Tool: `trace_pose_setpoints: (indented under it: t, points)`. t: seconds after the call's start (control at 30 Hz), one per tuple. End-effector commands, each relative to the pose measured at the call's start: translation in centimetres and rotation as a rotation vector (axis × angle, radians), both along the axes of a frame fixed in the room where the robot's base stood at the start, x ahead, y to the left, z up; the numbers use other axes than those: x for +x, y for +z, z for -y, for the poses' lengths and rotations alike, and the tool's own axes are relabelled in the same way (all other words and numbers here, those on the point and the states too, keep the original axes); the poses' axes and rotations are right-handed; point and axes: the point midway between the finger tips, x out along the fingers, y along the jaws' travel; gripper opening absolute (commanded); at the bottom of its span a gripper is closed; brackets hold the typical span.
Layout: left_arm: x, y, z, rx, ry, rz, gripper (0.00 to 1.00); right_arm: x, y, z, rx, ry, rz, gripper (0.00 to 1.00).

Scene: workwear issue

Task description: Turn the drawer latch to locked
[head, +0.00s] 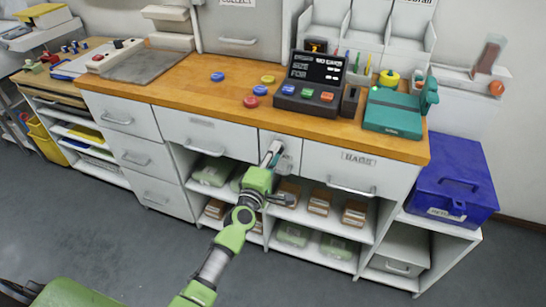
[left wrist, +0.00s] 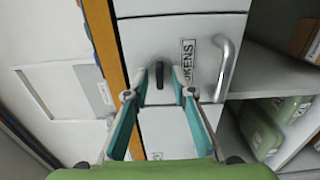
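The drawer latch shows in the left wrist view as a small dark elongated knob (left wrist: 178,88) on the white face of the small drawer (left wrist: 220,28) labelled TOKENS. That view is turned, with the wooden counter edge on the left. My left gripper (left wrist: 164,84) is open, its teal fingers spread at the drawer face with the knob between the tips, close to the right finger. I cannot tell whether they touch it. In the head view my left gripper (head: 273,155) is in front of the small drawer (head: 291,146) and hides the latch. My right gripper is not in view.
The drawer's bar handle (left wrist: 227,68) is beside the gripper. A wider drawer (head: 350,166) labelled RAGS is to the right. The wooden counter (head: 200,85) above holds coloured discs, a dark button panel (head: 311,82) and a teal device (head: 393,110). Open shelves below hold packages.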

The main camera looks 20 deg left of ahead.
Motion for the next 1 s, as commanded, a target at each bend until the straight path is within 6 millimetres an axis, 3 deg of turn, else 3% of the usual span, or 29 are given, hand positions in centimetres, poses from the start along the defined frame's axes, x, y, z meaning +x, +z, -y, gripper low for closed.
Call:
trace_pose_setpoints:
  t: [0.17, 0.6, 0.8, 1.0]
  points:
    - [-1.5, -0.1, 0.0, -0.001, 0.000, -0.002, 0.24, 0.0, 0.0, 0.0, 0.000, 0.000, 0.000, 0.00]
    - [-9.9, -0.2, -0.4, 0.001, 0.000, -0.003, 0.24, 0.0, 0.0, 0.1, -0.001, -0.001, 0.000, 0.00]
    - [-11.7, -0.1, -0.4, -0.001, 0.000, -0.002, 0.24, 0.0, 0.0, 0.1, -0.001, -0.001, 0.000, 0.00]
    - [-12.0, 0.0, -0.4, -0.001, 0.000, -0.001, 0.24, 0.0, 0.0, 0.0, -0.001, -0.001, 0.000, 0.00]
